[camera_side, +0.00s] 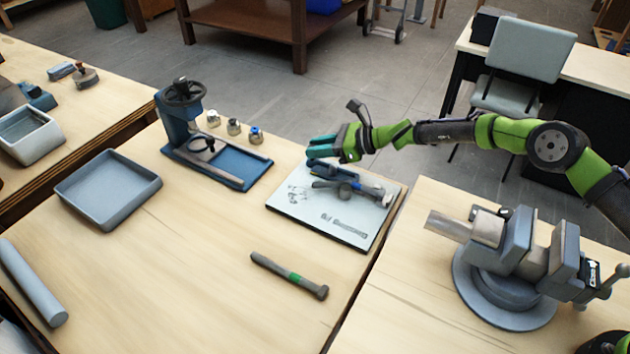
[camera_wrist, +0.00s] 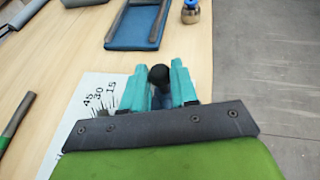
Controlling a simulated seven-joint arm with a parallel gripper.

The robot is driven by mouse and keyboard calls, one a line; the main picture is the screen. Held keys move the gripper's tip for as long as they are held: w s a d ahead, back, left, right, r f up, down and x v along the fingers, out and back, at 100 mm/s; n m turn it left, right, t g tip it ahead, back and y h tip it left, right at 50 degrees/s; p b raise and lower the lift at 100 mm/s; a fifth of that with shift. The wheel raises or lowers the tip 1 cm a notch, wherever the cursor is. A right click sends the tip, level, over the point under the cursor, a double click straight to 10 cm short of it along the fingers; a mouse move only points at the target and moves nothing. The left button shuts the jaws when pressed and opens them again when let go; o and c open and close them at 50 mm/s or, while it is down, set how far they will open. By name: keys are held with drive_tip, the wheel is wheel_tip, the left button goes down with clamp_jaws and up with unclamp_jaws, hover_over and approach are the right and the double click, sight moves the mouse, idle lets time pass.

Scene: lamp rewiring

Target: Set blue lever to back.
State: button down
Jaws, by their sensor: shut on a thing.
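A white board (camera_side: 345,228) with printed markings lies on the table in the side view; its numbers also show in the wrist view (camera_wrist: 75,125). A blue lever piece (camera_side: 334,173) sits at the board's far edge, beside grey metal parts. My gripper (camera_side: 322,146) comes in from the right with teal fingers above this piece. In the wrist view my gripper (camera_wrist: 160,80) is shut around a black round knob (camera_wrist: 159,74), with a bit of blue just below it. The lever's lower part is hidden by my fingers and wrist, so its exact tilt cannot be told.
A blue press with a handwheel (camera_side: 186,120) stands left of the board, with three small metal knobs (camera_side: 234,127) behind it. A grey tray (camera_side: 108,190) is at left. A green-banded bar (camera_side: 290,276) lies in front. A vise (camera_side: 515,260) stands at right.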

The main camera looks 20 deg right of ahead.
drive_tip(key=shift+w+d, duration=0.1)
drive_tip(key=c, duration=0.9)
unclamp_jaws()
drive_tip(key=v, duration=1.7)
drive_tip(key=s+d+r+n+g+h, duration=0.2)
drive_tip(key=s+n+g+h, duration=0.15)
drive_tip(key=s+n, duration=0.85)
drive_tip(key=s+d+r+n+t+h, duration=0.1)
drive_tip(key=s+d+r+n+h, duration=0.1)
drive_tip(key=s+d+r, duration=0.2)
drive_tip(key=s+d+r+n+t+h, duration=0.1)
drive_tip(key=s+d+r+n+h, duration=0.1)
drive_tip(key=s+r, duration=0.5)
drive_tip(key=s+d+r+n+t+h, duration=0.2)
drive_tip(key=s+d+r+n, duration=0.2)
drive_tip(key=s, duration=0.6)
drive_tip(key=shift+s+d+r, duration=0.15)
drive_tip(key=shift+d+r, duration=0.2)
drive_tip(key=shift+d, duration=0.15)
drive_tip(key=shift+s+d+r, duration=0.2)
drive_tip(key=shift+d+r, duration=0.1)
drive_tip(key=shift+d, duration=0.25)
